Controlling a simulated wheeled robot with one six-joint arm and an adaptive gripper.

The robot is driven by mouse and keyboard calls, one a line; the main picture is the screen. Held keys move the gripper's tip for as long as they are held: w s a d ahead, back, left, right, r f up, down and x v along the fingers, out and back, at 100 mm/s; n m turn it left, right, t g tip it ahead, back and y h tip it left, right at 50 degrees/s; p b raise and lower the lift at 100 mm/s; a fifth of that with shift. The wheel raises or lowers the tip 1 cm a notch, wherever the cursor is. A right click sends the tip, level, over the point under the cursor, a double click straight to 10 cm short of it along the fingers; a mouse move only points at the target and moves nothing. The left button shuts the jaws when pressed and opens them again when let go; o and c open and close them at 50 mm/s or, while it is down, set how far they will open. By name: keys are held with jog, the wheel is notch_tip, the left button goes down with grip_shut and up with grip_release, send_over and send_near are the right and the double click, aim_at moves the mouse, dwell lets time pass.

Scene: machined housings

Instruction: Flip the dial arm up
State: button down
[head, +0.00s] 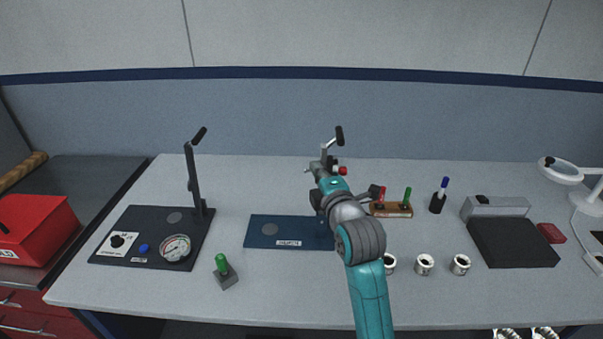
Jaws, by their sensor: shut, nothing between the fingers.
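A black upright post (193,175) with a tilted black handle (199,136) at its top stands on the dark panel (150,225) at the left. The panel also carries a round gauge (175,248) and a black knob (117,241) on a white plate. A second raised black handle (339,135) shows beyond my arm, at the back of the blue plate (262,241). I cannot tell which part is the dial arm. My gripper (325,164) is shut and empty, seen from behind near this second handle. Its fingertips are small, and whether they touch anything is unclear.
A green-handled block (224,271) stands at the front. Right of my arm are a wooden holder (391,211) with red and green handles, a pen cup (437,203), metal rings (424,264) and a dark tray (513,243).

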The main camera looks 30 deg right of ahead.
jog(key=shift+s+d+m, duration=0.65)
jog(key=shift+d+m, duration=0.15)
jog(key=shift+d, duration=0.15)
jog(key=shift+s+d+t, duration=0.1)
jog(key=shift+d+t, duration=0.05)
jog(key=shift+t, duration=0.15)
